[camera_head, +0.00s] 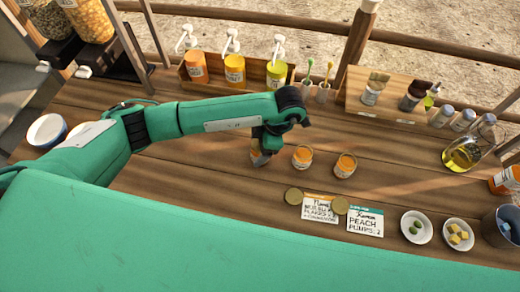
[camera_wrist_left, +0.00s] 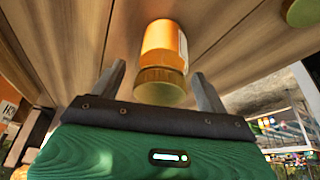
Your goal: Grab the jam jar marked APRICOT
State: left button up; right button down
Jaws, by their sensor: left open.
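Three small orange jars stand in a row mid-counter: a middle jar (camera_head: 302,157), a right jar (camera_head: 345,165), and a left one (camera_head: 256,157) mostly hidden behind my left gripper (camera_head: 262,158). No jar label is readable, so I cannot tell which is APRICOT. In the left wrist view an orange jar (camera_wrist_left: 163,42) with a gold lid (camera_wrist_left: 160,86) and a pale label edge at its right side lies ahead, in line with the gap between the open fingers of my left gripper (camera_wrist_left: 158,76). Whether the fingers straddle it is unclear. My right gripper is not seen.
Small white bowls (camera_head: 416,227) hold green and yellow pieces at right.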

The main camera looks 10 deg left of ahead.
pick_arm(q)
jog(key=shift+a+f, duration=0.1)
jog(key=shift+f, duration=0.3)
jog(key=c, duration=1.3)
jog(key=shift+o, duration=0.2)
jog(key=shift+r, duration=0.1)
